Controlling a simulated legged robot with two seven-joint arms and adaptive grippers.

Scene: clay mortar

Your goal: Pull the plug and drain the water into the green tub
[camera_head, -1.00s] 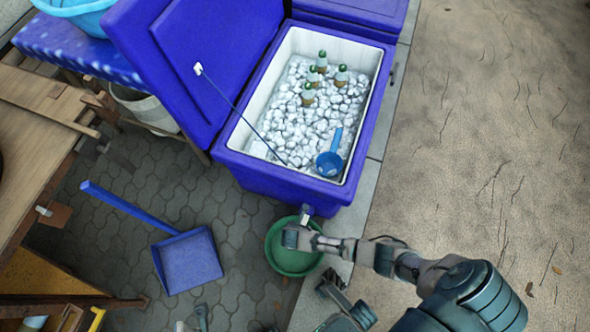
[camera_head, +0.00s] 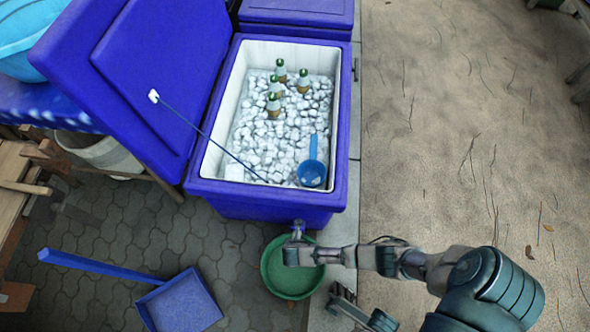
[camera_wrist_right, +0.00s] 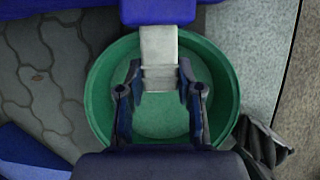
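The blue ice cooler (camera_head: 265,208) stands open, full of ice. The green tub (camera_head: 270,262) sits on the ground below its front side, and it fills much of the right wrist view (camera_wrist_right: 98,110). A pale grey-white plug (camera_wrist_right: 159,50) sticks out from the blue cooler wall over the tub. My right gripper (camera_wrist_right: 160,78) is open, with one finger on each side of the plug's end. Whether the fingertips touch the plug is unclear. In the head view my right gripper (camera_head: 298,232) is at the cooler's lower front edge, partly hiding the tub.
Several green-capped bottles (camera_head: 274,88) and a blue scoop (camera_head: 313,165) are in the ice. A blue dustpan (camera_head: 180,304) lies on the paving at left. Bare sandy ground (camera_head: 450,120) is at right.

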